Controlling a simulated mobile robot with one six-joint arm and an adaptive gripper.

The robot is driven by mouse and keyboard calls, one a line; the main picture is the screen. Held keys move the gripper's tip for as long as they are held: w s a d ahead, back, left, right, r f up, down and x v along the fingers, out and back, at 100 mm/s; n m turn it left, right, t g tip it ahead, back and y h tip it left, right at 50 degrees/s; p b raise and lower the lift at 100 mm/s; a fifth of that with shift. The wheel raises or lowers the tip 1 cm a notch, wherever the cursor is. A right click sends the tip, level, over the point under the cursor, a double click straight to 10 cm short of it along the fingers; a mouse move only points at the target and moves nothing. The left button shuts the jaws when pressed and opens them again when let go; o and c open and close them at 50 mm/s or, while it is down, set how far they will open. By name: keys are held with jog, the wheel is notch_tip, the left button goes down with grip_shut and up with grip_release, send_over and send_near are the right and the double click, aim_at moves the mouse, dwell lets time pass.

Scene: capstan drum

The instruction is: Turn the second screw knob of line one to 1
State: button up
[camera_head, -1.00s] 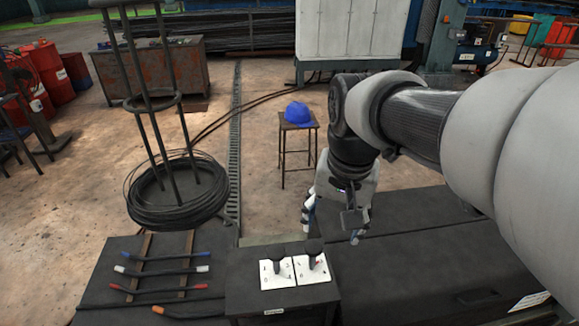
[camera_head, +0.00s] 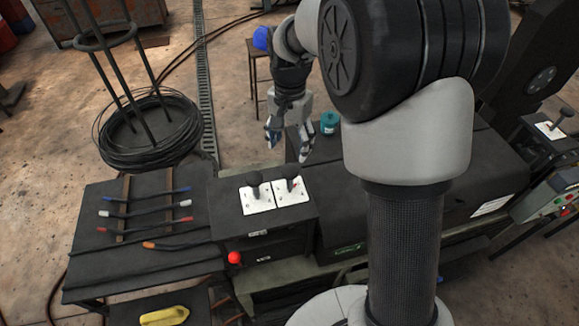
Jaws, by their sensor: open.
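Two dark screw knobs stand side by side on white marked plates on top of a dark box. The left knob (camera_head: 254,180) is on the left plate (camera_head: 257,200). The right knob (camera_head: 290,173) is on the right plate (camera_head: 293,192), with a small red mark beside it. The plate markings are too small to read. My gripper (camera_head: 288,145) hangs pointing down behind the plates, apart from both knobs. Its fingers are spread and nothing is between them. Which knob belongs to line one cannot be told from the picture.
A teal round object (camera_head: 328,122) sits right of my gripper. A red button (camera_head: 234,257) is on the box front. Coloured-handled rods (camera_head: 150,210) lie on the left bench. A wire coil (camera_head: 150,140) with upright posts stands behind. A blue helmet (camera_head: 262,38) rests on a stool.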

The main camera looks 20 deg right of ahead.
aim_at(290, 169)
notch_tip(290, 169, down, 9)
jog(key=shift+f+b, duration=0.2)
jog(key=shift+b, duration=0.7)
jog(key=shift+c, duration=0.2)
jog(key=c, duration=1)
